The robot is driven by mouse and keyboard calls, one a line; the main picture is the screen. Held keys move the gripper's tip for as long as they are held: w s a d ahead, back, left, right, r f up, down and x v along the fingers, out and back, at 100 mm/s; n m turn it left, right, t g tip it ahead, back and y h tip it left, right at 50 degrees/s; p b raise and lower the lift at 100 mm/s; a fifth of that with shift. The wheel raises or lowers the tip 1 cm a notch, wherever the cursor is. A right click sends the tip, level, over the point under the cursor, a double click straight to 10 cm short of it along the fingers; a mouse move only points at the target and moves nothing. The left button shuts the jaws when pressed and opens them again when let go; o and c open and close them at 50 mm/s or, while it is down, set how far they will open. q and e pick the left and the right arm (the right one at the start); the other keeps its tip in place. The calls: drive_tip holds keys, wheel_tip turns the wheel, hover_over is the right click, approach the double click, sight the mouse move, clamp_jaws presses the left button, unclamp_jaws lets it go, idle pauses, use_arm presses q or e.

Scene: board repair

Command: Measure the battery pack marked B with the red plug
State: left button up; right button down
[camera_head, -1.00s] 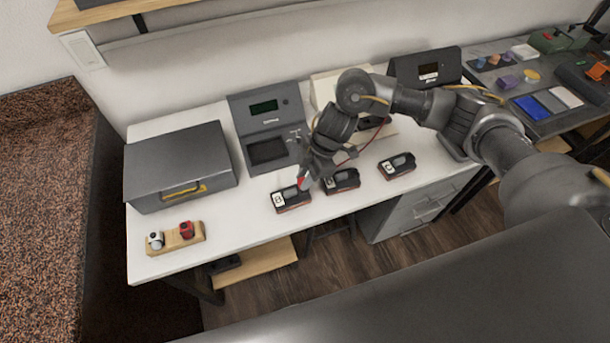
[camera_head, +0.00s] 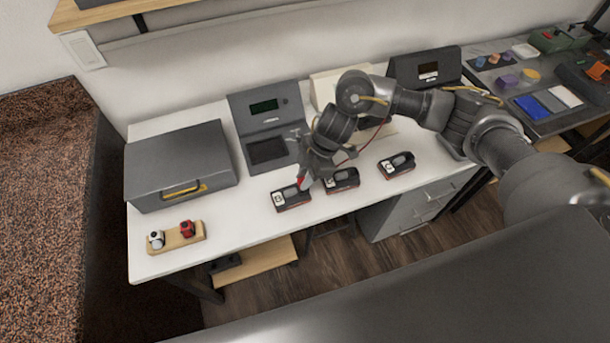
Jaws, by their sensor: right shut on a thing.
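The battery pack marked B (camera_head: 293,199) is dark with an orange-red lower edge and a white label. It lies leftmost of three similar packs on the white table. My right gripper (camera_head: 306,180) is shut and points down at the upper right part of this pack. A small red piece (camera_head: 301,183) shows at its fingertips, apparently the red plug. A thin red lead (camera_head: 351,154) hangs beside the gripper. The fingers hide whether the plug touches or sits in the pack. My left gripper is out of view.
Two other packs lie to the right, the middle one (camera_head: 342,180) close to my gripper and another (camera_head: 397,164). A grey meter with a screen (camera_head: 263,106), a grey case (camera_head: 178,161) and a wooden block (camera_head: 203,236) with red and white pieces stand left.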

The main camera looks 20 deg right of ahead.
drive_tip(key=shift+f, duration=0.45)
idle(0.4)
drive_tip(key=c, duration=0.9)
unclamp_jaws()
drive_tip(key=shift+r, duration=0.2)
drive_tip(key=shift+r+p, duration=1.35)
drive_tip(key=shift+p, duration=0.35)
drive_tip(key=shift+r, duration=0.1)
wheel_tip(320, 180, up, 6)
drive_tip(key=p, duration=0.6)
drive_tip(key=shift+p, duration=0.4)
drive_tip(key=shift+a, duration=0.1)
